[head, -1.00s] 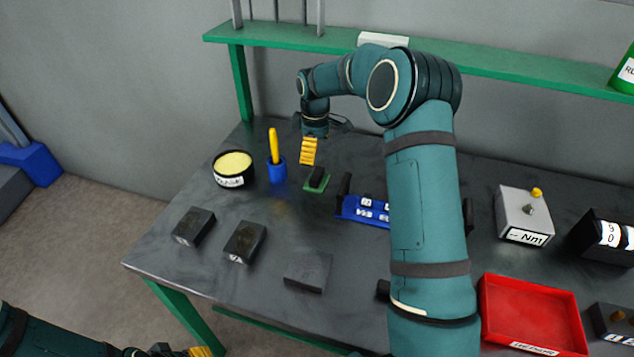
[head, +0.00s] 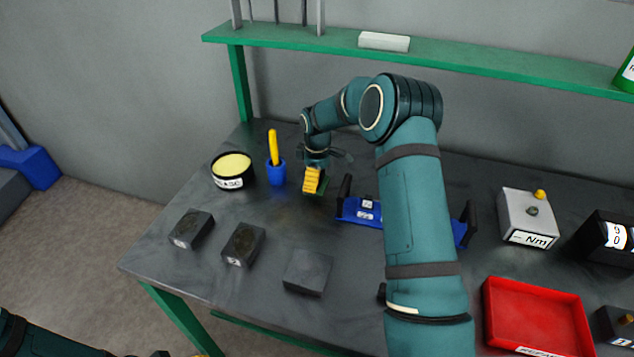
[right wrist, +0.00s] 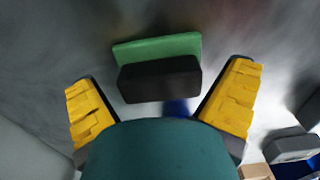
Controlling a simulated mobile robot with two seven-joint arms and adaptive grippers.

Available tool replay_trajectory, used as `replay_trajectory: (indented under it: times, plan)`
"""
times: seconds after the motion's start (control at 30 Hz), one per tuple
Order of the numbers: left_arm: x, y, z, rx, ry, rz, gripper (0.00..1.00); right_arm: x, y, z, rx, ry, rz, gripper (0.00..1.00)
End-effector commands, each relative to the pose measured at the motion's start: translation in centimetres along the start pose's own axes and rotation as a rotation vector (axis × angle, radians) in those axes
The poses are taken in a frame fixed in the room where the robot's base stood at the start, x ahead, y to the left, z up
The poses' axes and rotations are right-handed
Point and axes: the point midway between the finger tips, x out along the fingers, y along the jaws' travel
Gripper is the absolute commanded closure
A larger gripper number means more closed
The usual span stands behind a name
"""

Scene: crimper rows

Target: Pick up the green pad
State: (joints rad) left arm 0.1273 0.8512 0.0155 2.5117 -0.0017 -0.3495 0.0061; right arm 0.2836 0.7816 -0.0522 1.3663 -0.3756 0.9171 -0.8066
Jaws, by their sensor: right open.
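The green pad is a flat green plate with a black block on it; in the right wrist view the green part (right wrist: 160,47) shows behind the black block (right wrist: 160,80). My right gripper (right wrist: 162,98) is open, with one yellow finger on each side of the black block and gaps between. In the head view my right gripper (head: 313,182) is low over the table at the pad and hides most of it. My left gripper is barely visible at the bottom left of the head view, too cut off to tell its state.
A blue fixture (head: 358,211) with black uprights stands just right of the pad. A blue cup (head: 276,174) with a yellow stick and a black tub (head: 233,171) stand to the left. Several dark blocks (head: 243,244) lie nearer. A red tray (head: 535,318) is at the right.

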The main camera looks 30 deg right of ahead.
Motion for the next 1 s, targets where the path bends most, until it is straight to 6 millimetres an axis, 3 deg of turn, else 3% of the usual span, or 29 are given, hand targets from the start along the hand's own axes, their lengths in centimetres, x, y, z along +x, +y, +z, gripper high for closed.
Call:
replay_trajectory:
  times: [0.07, 0.23, 0.27, 0.73, 0.87, 1.0]
  plan:
    - [0.0, 0.0, 0.0, 0.000, 0.000, 0.000, 0.53, -0.1, 0.0, 0.0, 0.000, 0.000, 0.000, 0.00]
    - [0.0, 0.0, 0.0, 0.000, 0.000, 0.000, 0.53, -0.1, 0.0, 0.0, 0.000, 0.001, 0.000, 0.60]
    - [0.0, 0.0, 0.0, 0.000, 0.000, 0.000, 0.53, -0.1, 0.0, 0.0, 0.000, 0.001, 0.000, 0.62]
    - [-0.1, 0.0, 0.0, 0.000, 0.000, 0.000, 0.53, -0.4, 0.0, -0.1, 0.000, 0.001, 0.001, 0.65]
    - [-0.3, 0.1, -0.1, 0.000, 0.002, 0.000, 0.53, -1.8, 0.1, -0.1, 0.000, 0.004, 0.004, 0.65]
    - [-0.7, 0.3, -0.3, -0.001, 0.005, 0.000, 0.53, -4.5, 0.1, -0.1, 0.000, 0.005, 0.005, 0.65]
